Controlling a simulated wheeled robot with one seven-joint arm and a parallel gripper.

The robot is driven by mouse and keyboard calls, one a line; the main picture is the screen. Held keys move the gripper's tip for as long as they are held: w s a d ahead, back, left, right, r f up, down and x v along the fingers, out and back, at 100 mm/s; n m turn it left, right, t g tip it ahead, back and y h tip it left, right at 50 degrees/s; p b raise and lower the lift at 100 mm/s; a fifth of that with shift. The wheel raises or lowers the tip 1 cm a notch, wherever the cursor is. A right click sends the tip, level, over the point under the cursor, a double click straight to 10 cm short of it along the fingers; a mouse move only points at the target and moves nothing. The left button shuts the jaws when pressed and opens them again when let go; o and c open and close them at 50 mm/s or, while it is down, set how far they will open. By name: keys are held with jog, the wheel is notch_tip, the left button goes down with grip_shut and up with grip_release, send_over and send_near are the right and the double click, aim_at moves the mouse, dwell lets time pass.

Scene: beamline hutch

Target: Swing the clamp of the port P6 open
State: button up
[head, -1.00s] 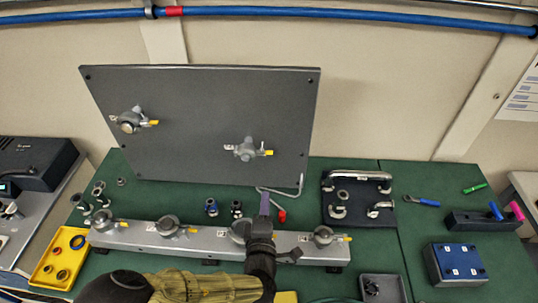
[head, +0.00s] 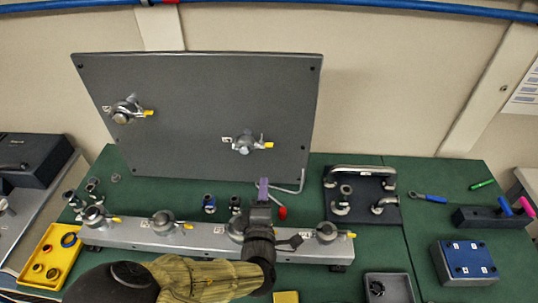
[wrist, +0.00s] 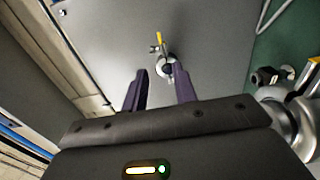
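The upright grey panel (head: 195,95) carries two clamped ports, one at left (head: 126,110) and one at lower right (head: 246,143), each with a yellow-tipped lever. More clamped ports, including one at the right end (head: 327,232), sit along the metal rail (head: 200,236). The port labels are too small to read, so I cannot tell which is P6. My gripper (head: 262,190) is above the rail, in front of the panel. In the wrist view my gripper (wrist: 160,90) has its purple fingers apart and empty, with one panel port (wrist: 166,68) ahead between the fingertips, not touched.
A dark plate with pipe fittings (head: 362,215) lies farther right. A yellow tray (head: 54,262) is at left, a grey tray (head: 390,288) at front right. My arm hides part of the rail.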

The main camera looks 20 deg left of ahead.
aim_at(269, 146)
jog(key=x, duration=0.4)
jog(key=p+x, duration=0.1)
jog(key=x, duration=0.9)
jog(key=shift+w+d+r+p, duration=0.15)
jog(key=shift+w+d+p, duration=0.05)
jog(key=shift+w+p, duration=0.15)
jog(key=shift+w+a, duration=0.15)
jog(key=shift+w, duration=0.3)
grip_shut()
